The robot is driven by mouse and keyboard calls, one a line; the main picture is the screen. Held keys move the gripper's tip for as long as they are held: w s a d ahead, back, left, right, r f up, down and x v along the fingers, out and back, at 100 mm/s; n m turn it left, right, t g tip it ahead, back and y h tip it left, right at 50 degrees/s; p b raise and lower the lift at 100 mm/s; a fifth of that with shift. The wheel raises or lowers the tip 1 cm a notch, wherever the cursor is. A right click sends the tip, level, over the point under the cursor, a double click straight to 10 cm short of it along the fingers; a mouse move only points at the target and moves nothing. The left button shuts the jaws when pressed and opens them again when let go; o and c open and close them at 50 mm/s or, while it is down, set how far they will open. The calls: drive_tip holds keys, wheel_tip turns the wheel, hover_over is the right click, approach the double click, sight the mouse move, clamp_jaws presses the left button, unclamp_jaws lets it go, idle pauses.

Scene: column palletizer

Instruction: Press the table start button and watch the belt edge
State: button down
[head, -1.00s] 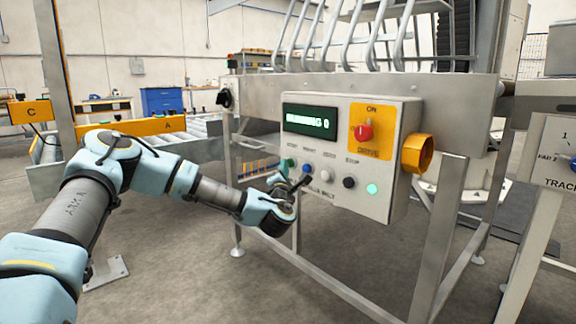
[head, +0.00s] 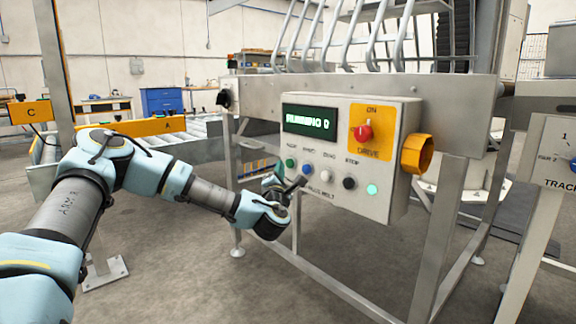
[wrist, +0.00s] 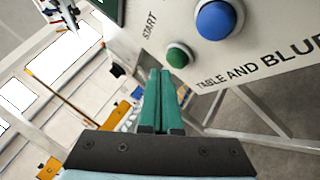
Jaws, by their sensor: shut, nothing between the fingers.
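The grey control box (head: 335,190) is fixed to the front of the steel machine. Its green button (head: 291,163) is at the left end of the button row. In the wrist view the green button (wrist: 179,55) has the word START beside it, and the blue button (wrist: 215,18) is next to it. My gripper (head: 280,172) is just below and left of the green button. In the wrist view its two teal fingers (wrist: 160,75) are shut and empty, with tips near the green button and apparently apart from it. The display (head: 310,122) is lit and seems to read RUNNING, partly blurred.
A red knob (head: 363,133) sits on a yellow plate, beside an orange ring (head: 417,154). Steel legs (head: 440,235) stand below. A roller conveyor (head: 200,140) lies behind left.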

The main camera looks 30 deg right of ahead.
drive_tip(key=shift+s+a, duration=0.25)
drive_tip(key=shift+a, duration=1)
drive_tip(key=shift+s+a, duration=0.25)
drive_tip(key=shift+a, duration=0.95)
